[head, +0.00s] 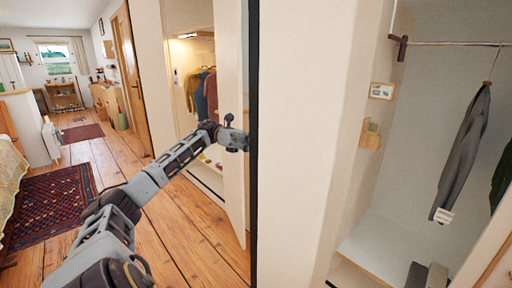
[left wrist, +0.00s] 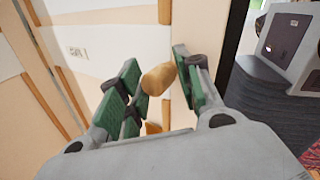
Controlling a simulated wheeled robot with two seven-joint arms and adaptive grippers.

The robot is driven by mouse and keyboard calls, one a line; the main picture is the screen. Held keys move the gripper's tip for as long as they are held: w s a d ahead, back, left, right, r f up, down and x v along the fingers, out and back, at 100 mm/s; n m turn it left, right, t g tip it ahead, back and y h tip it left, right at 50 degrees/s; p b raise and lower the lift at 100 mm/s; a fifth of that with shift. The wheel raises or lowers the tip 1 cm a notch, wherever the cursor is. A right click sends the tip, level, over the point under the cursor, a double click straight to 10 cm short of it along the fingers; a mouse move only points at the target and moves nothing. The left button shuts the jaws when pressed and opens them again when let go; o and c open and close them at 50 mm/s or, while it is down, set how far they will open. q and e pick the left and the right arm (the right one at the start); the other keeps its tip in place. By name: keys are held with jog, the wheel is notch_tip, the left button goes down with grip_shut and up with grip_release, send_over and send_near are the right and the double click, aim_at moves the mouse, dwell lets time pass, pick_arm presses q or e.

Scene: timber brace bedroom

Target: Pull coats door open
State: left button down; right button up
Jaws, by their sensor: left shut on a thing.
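In the head view my left gripper (head: 236,138) is at a tall pale door panel (head: 230,205), close to a dark vertical edge (head: 253,170). In the left wrist view a rounded wooden knob (left wrist: 158,79) lies between the green finger pads of my left gripper (left wrist: 154,82), which is shut on it. The knob is hidden in the head view. Left of the panel, a lit closet (head: 187,70) shows clothes (head: 202,92) on hangers. Right of the dark edge, a grey coat (head: 462,150) hangs from a rail (head: 455,44) in an open recess. My right gripper is out of view.
A pale wall or panel (head: 305,130) stands between the dark edge and the recess. Grey boxes (head: 428,275) sit low in the recess. Open plank floor (head: 170,235) and a patterned rug (head: 55,205) lie to the left, beside a bed (head: 10,180).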

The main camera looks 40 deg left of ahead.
pick_arm(q)
jog(key=shift+w+a+r, duration=0.15)
jog(key=shift+w+a, duration=0.1)
jog(key=shift+a, duration=0.05)
jog(key=c, duration=1.3)
grip_release()
jog(key=shift+d, duration=0.1)
jog(key=shift+o, duration=0.3)
jog(key=shift+w+d, duration=0.2)
jog(key=shift+w, duration=0.15)
jog(key=shift+s, duration=0.1)
jog(key=shift+a+f, duration=0.1)
jog(key=shift+f, duration=0.1)
jog(key=shift+a, duration=0.1)
jog(key=s+a, duration=0.2)
jog(key=a, duration=0.9)
jog(key=shift+s+a, duration=0.2)
